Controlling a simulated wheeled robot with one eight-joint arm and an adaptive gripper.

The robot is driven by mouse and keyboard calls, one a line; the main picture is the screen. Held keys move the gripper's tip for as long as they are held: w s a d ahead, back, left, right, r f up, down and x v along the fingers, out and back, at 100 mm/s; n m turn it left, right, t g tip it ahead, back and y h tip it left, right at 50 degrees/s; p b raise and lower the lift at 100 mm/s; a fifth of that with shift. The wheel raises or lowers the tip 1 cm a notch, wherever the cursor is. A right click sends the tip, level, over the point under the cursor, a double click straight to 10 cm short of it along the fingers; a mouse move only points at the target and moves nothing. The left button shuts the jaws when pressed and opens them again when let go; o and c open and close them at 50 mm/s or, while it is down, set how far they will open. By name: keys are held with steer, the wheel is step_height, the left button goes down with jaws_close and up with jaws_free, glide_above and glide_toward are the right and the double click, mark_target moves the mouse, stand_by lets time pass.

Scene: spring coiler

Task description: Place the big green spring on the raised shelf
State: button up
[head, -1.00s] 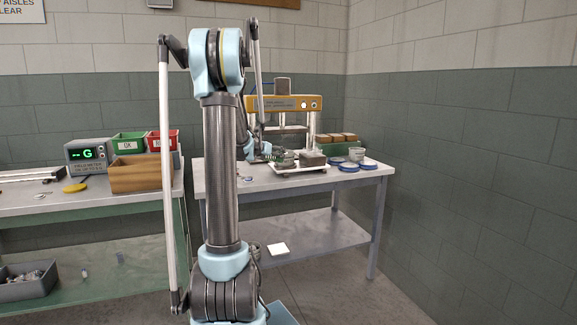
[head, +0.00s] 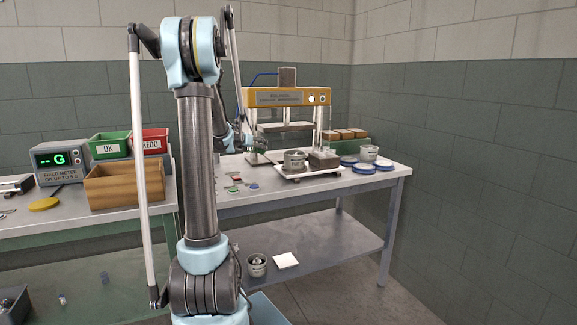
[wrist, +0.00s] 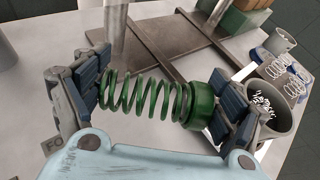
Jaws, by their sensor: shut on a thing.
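The big green spring (wrist: 140,95) lies crosswise between the two blue-padded fingers of my gripper (wrist: 155,98) in the wrist view. The gripper is shut on it end to end, and a solid green cap or collar (wrist: 203,103) shows at its right end. The spring is held above the table. In the head view my gripper (head: 243,140) is partly hidden behind my arm, left of the yellow-topped press, and the spring cannot be made out there. A dark green block with brown pieces on top (head: 345,138) stands behind the press; I cannot tell whether it is the raised shelf.
The press (head: 287,97) stands on the right table, with a metal fixture (head: 298,160) before it. Blue-rimmed dishes (head: 363,168) and a grey cup (head: 369,153) stand to its right. The wrist view shows a cup of white springs (wrist: 265,105). Small parts lie left of the fixture.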

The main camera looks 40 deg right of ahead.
steer(key=shift+w+f, duration=0.2)
steer(key=shift+f, duration=0.05)
step_height(320, 180, down, 5)
steer(key=shift+d+r, duration=0.15)
steer(key=shift+r, duration=0.05)
steer(key=shift+f, duration=2.45)
steer(key=o, duration=1.1)
steer(key=shift+f, duration=0.1)
